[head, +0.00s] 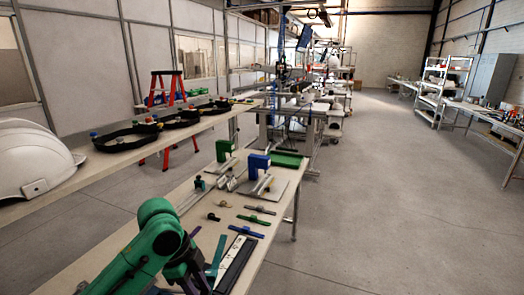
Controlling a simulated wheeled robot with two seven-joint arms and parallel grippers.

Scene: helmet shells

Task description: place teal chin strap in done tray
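A teal strip (216,257), which looks like the teal chin strap, lies on the near bench beside a long black-and-white piece. A green arm comes in from the lower left, and its dark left gripper (195,281) is at the bottom edge, just left of the teal strip. Its fingertips are not clear, and I cannot tell whether it touches the strip. A flat green tray (287,159) at the bench's far end may be the done tray; no label is readable. My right gripper is not in view.
The bench (185,203) also holds a green strap (253,219), a blue strap (246,231), small round parts, a green fixture (224,149) and a blue fixture (258,166). A raised shelf on the left carries a white helmet shell (34,160) and black rings.

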